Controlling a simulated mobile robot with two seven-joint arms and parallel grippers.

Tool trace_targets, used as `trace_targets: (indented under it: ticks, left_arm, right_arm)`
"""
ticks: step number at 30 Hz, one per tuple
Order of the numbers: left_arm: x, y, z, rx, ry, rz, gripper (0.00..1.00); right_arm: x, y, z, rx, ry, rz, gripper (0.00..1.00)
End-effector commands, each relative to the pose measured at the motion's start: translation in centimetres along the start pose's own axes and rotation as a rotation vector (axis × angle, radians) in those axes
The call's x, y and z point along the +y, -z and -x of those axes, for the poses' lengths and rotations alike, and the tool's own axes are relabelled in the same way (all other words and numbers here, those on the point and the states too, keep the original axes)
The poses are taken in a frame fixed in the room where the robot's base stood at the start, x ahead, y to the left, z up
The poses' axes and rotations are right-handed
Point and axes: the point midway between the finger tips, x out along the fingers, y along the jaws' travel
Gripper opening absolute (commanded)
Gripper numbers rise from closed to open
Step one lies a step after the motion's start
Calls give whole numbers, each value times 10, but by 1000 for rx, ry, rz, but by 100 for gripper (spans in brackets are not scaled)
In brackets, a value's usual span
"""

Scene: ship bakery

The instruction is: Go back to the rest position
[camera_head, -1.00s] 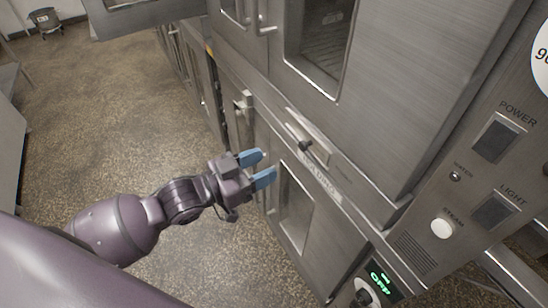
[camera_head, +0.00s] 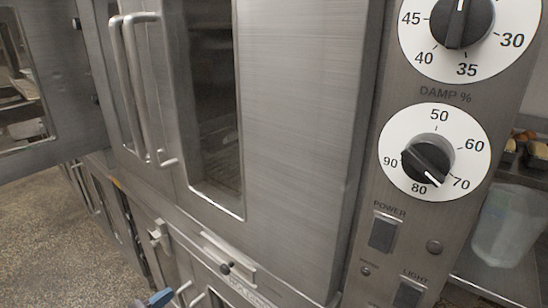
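My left gripper (camera_head: 155,300) shows only as a bit of blue fingertip at the bottom edge of the head view, in front of the lower oven door. The rest of it and its arm are below the picture, so its opening cannot be judged. My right gripper is not in view.
A tall steel oven (camera_head: 290,100) with a windowed door and long handles (camera_head: 130,90) fills the middle. Its control panel (camera_head: 405,225) has two dials and switches. An open steel door (camera_head: 55,90) stands at the left. A translucent container (camera_head: 508,225) is on a shelf at right. Speckled floor (camera_head: 40,235) shows at lower left.

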Motion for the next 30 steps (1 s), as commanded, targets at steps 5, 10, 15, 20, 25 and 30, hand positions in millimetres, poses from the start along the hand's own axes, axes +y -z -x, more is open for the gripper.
trace_targets:
  ticks: [5, 10, 15, 20, 25, 30]
  left_arm:
    - [-4, -40, 11, -112, 108, -13, 52]
    - [2, -93, 40, -260, 225, 30, 52]
    - [23, -149, 87, -424, 347, 140, 52]
    - [48, -181, 127, -516, 428, 254, 52]
    - [65, -192, 146, -555, 451, 305, 52]
    - [67, -194, 150, -563, 450, 306, 52]
  right_arm:
    - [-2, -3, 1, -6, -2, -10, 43]
    - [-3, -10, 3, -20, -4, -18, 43]
    - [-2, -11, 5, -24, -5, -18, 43]
    - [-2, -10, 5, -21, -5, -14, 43]
    - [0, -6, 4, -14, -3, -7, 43]
    - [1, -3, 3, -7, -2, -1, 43]
